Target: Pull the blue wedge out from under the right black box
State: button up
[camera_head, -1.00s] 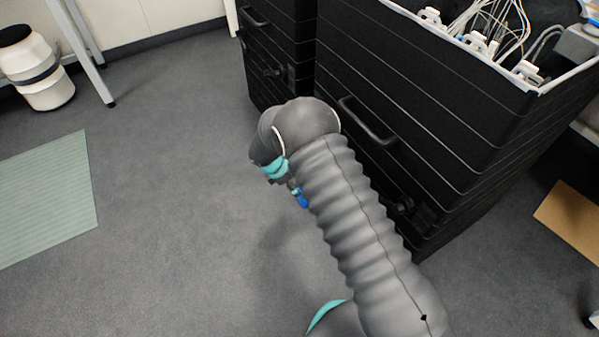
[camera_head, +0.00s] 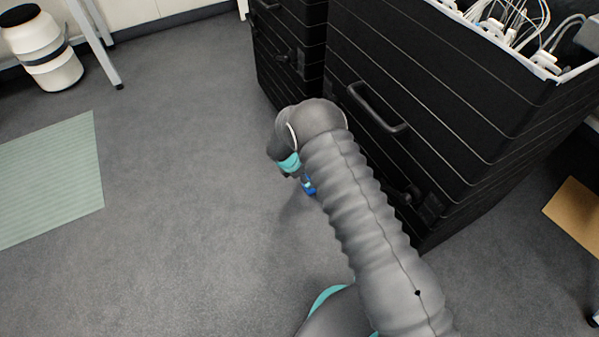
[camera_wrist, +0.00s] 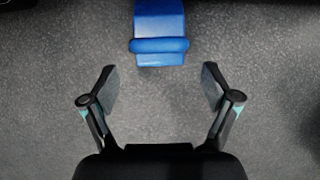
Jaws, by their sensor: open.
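The blue wedge (camera_wrist: 159,32) lies on the grey floor at the top middle of the wrist view, with a raised rounded bar across its near end. In the head view a small part of the wedge (camera_head: 309,188) shows beside my arm. My gripper (camera_wrist: 160,82) is open and empty, its two fingers spread on either side of the wedge's line and short of its near end. The right black box (camera_head: 440,100) stands close to the right of my arm in the head view. The wedge's far end is cut off by the wrist view's top edge.
A second black box (camera_head: 287,50) stands to the left of the right one. The right box holds cables and white connectors. A green mat (camera_head: 50,180) and a white drum (camera_head: 45,55) lie to the left. Grey floor between is clear.

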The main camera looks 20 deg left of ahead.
jog(key=x, duration=0.7)
jog(key=shift+b, duration=0.3)
